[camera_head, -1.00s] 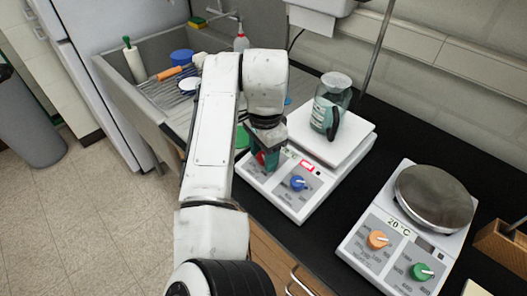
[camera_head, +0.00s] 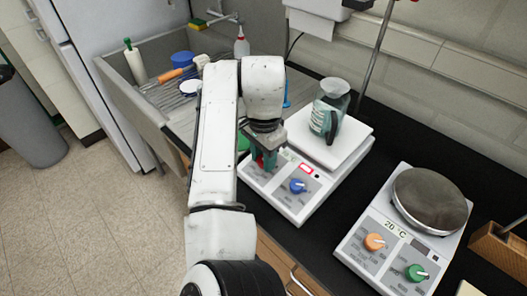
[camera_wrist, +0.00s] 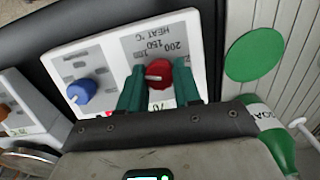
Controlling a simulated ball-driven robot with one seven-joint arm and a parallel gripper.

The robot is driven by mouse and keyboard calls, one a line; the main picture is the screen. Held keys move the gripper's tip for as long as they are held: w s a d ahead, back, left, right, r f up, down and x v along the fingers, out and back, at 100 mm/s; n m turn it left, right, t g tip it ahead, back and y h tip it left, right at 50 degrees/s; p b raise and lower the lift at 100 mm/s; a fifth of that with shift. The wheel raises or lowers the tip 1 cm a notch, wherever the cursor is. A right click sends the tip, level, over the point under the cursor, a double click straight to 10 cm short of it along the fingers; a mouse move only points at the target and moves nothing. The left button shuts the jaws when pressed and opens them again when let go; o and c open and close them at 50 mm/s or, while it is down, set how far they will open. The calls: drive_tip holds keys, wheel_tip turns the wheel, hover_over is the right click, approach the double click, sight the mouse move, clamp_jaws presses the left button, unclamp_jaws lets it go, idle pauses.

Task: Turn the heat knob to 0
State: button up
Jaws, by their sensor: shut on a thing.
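The heat knob (camera_wrist: 183,76) is red and sits on a grey dial panel (camera_wrist: 150,40) marked HEAT °C, with 150 and 200 readable in the wrist view. My gripper (camera_wrist: 162,84) has its green fingers on either side of the knob and is shut on it. In the head view my gripper (camera_head: 264,160) reaches down at the left front of the white hotplate (camera_head: 302,204), and only a bit of the red knob shows. The knob's pointer angle is hard to read. A blue knob (camera_head: 298,185) is to the right on the same panel.
A glass bottle (camera_head: 326,106) stands on the hotplate's white top. A second hotplate (camera_head: 388,250) with orange and green knobs stands to the right. A sink (camera_head: 163,135) with a dish rack is at the left. Black counter lies between the two hotplates.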

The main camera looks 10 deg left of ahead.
drive_tip(key=n+p, duration=0.2)
drive_tip(key=n+h+p, duration=0.1)
drive_tip(key=n+p, duration=0.2)
drive_tip(key=shift+r+g, duration=0.2)
drive_tip(key=shift+g, duration=0.1)
drive_tip(key=shift+w+a+f+n+h+p, duration=0.1)
drive_tip(key=shift+n+h+p, duration=0.25)
drive_tip(key=shift+n, duration=0.75)
drive_tip(key=shift+f+n+h+p, duration=0.15)
drive_tip(key=shift+n+p, duration=0.35)
drive_tip(key=shift+n, duration=0.6)
drive_tip(key=shift+r, duration=0.1)
drive_tip(key=o, duration=1.1)
drive_tip(key=shift+c, duration=0.2)
wheel_tip(320, 180, up, 11)
drive_tip(key=a, duration=0.1)
drive_tip(key=shift+w+a+f, duration=0.2)
drive_tip(key=shift+a, duration=0.2)
